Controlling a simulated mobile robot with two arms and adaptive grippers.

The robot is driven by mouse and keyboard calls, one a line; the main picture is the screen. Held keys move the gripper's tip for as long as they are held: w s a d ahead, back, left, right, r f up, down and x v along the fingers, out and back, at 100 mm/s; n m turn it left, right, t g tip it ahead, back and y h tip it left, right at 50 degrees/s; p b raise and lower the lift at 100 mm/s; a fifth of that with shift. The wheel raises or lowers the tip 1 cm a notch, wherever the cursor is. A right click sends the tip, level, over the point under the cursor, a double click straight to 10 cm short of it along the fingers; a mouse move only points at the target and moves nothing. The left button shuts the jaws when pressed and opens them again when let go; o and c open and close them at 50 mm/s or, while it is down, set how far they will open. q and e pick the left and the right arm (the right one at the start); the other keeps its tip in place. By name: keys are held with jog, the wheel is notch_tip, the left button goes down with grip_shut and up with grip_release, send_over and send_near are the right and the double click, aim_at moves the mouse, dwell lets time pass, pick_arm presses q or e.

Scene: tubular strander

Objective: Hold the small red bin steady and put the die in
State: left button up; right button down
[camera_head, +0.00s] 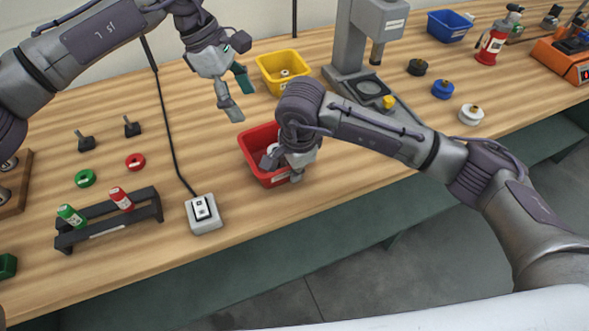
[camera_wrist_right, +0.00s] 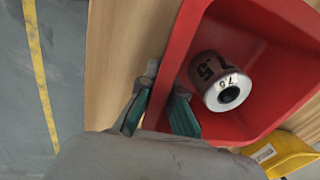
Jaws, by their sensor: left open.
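The small red bin (camera_head: 252,143) stands on the bench near its front edge. My right gripper (camera_head: 287,172) is at the bin's near right side. In the right wrist view its fingers (camera_wrist_right: 160,108) are on either side of the bin's wall (camera_wrist_right: 184,55), close against it. My left gripper (camera_head: 238,96) is open and empty, above the bench behind and left of the bin.
A yellow bin (camera_head: 271,67) with a small part inside stands behind. A grey press-like stand (camera_head: 350,45) is to its right. A switch box (camera_head: 205,213) with a cable and a black rack (camera_head: 108,226) lie left. A blue bin (camera_head: 445,27) is far right.

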jog(key=c, duration=1.2)
grip_release()
jog(key=shift+c, duration=0.2)
jog(key=shift+r, duration=0.15)
notch_tip(320, 180, up, 12)
jog(key=s, duration=0.1)
jog(key=shift+d, duration=0.2)
